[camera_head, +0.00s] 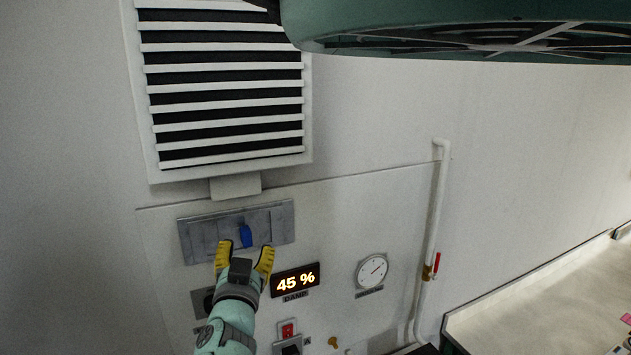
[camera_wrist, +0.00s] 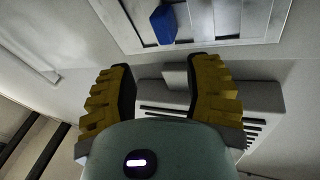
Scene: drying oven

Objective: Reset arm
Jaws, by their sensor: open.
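My gripper (camera_head: 243,257) has yellow fingers and is open, with nothing between them. In the head view it is in front of the wall panel, at the lower edge of a grey slotted plate (camera_head: 192,236). A blue lever knob (camera_head: 245,236) stands on that plate, just above and between the fingertips in the picture. In the wrist view my gripper (camera_wrist: 160,85) shows both fingers spread apart. The blue knob (camera_wrist: 163,25) is beyond the fingertips and looks apart from them.
A louvred vent (camera_head: 225,85) is above the plate. A lit display (camera_head: 295,281) reading 45 %, a round gauge (camera_head: 372,270) and a red switch (camera_head: 288,329) are close by. A white pipe (camera_head: 437,210) with a red-handled valve runs at the right. A light counter (camera_head: 540,300) is at lower right.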

